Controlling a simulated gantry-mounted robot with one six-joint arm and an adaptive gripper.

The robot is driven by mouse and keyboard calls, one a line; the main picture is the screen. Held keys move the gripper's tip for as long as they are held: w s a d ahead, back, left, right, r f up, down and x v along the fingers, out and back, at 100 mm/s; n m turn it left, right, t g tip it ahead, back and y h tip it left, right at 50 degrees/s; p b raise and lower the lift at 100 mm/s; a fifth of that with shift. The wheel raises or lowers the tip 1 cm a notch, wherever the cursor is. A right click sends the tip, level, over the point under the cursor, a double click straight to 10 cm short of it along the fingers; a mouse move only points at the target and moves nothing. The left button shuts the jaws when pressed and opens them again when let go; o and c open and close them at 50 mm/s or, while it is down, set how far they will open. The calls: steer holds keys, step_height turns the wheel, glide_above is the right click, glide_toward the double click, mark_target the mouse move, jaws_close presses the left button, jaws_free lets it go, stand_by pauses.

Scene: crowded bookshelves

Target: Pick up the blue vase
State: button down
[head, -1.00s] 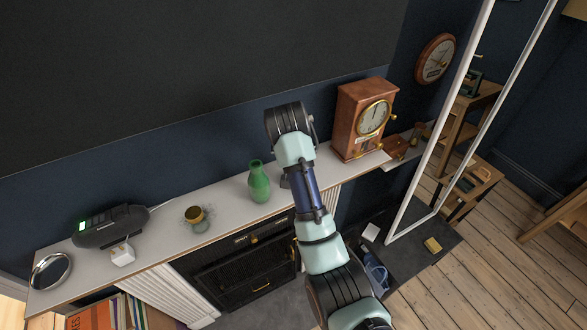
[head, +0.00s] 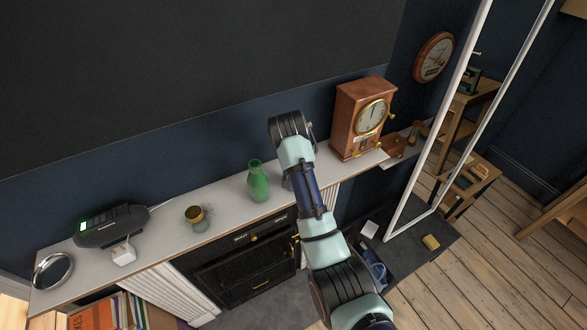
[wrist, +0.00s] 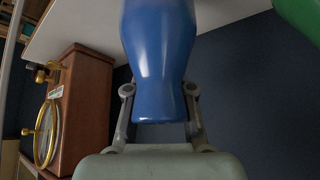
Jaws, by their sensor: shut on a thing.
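The blue vase (wrist: 160,50) fills the upper middle of the wrist view, its narrow neck pointing toward my gripper's palm. My gripper (wrist: 160,97) has a finger on each side of the neck and is shut on it. The vase's far end runs out of the wrist view, so I cannot tell whether it touches the shelf. In the head view my arm covers the vase and most of the gripper.
A green vase (head: 258,182) stands close left of my arm on the white mantel shelf (head: 232,192). A wooden clock (head: 357,120) stands to the right. A small gold-topped pot (head: 197,217) and a dark radio (head: 110,227) are further left. A white-framed panel (head: 440,130) stands at right.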

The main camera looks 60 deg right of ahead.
steer(key=shift+f, duration=0.1)
step_height(320, 180, up, 20)
steer(key=b, duration=0.2)
stand_by(0.3)
